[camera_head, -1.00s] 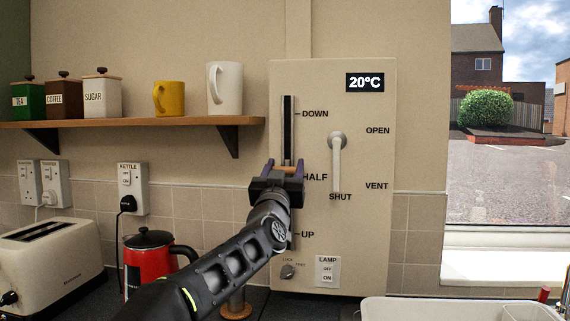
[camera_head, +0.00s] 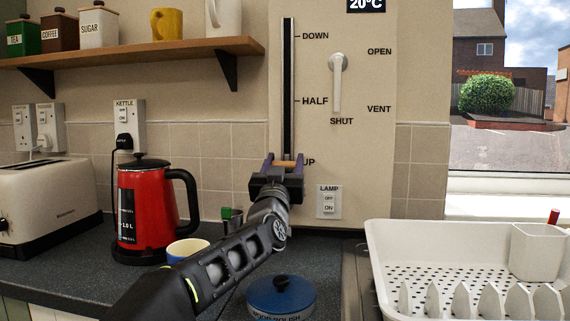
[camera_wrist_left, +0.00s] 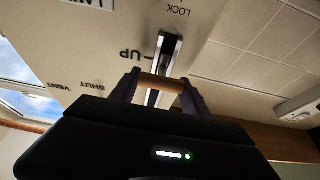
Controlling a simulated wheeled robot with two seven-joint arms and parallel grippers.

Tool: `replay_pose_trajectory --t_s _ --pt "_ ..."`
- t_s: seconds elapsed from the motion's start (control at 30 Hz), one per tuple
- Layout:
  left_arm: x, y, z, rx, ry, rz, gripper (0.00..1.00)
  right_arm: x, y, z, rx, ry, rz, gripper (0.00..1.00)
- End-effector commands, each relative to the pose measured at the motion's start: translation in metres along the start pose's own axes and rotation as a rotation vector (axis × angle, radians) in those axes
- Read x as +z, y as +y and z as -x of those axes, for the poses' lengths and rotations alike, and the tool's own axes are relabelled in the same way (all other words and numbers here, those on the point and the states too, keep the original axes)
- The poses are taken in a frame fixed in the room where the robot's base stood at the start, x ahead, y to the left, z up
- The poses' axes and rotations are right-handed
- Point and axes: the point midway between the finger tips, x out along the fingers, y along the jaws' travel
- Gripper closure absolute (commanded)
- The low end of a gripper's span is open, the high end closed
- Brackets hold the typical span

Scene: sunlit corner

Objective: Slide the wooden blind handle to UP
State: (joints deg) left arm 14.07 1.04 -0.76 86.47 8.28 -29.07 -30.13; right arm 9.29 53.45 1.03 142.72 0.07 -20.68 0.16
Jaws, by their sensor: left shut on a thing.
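The wooden blind handle (camera_head: 286,163) is a small light-brown bar on the vertical slot (camera_head: 288,90) of the cream wall panel. My left gripper (camera_head: 284,166) is shut on it, with a purple-grey finger at each end. In the head view the handle is about level with the UP label (camera_head: 309,162), partly covered by a finger. In the left wrist view the handle (camera_wrist_left: 160,83) lies between the fingers, and the UP label (camera_wrist_left: 131,54) shows above it in the picture, beside the slot. My right gripper is not in view.
The panel also carries a white lever (camera_head: 337,85) and a lamp switch (camera_head: 328,202). A shelf (camera_head: 130,52) is at upper left.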

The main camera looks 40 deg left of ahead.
Motion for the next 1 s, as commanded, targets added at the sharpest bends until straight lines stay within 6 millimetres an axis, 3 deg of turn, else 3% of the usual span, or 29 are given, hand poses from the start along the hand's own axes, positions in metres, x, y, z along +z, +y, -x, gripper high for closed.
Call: replay_pose_trajectory --t_s 0.07,0.1,0.3,0.37,0.73,1.0 --pt "0.007 0.001 0.001 0.004 -0.014 -0.001 1.0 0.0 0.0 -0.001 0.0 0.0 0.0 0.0" --pt "0.008 0.001 0.001 0.004 -0.015 -0.001 0.45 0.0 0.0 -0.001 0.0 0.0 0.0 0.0" --pt "0.006 0.001 0.001 0.003 -0.011 -0.001 0.29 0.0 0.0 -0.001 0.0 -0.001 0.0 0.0" --pt "0.005 0.001 0.001 0.003 -0.01 -0.001 0.24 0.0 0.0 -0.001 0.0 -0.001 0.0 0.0" --pt "0.004 0.001 0.005 0.002 -0.008 -0.001 0.24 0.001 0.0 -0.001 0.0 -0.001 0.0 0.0" --pt "0.004 0.0 0.041 0.002 -0.008 -0.001 0.24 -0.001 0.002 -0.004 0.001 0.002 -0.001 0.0"
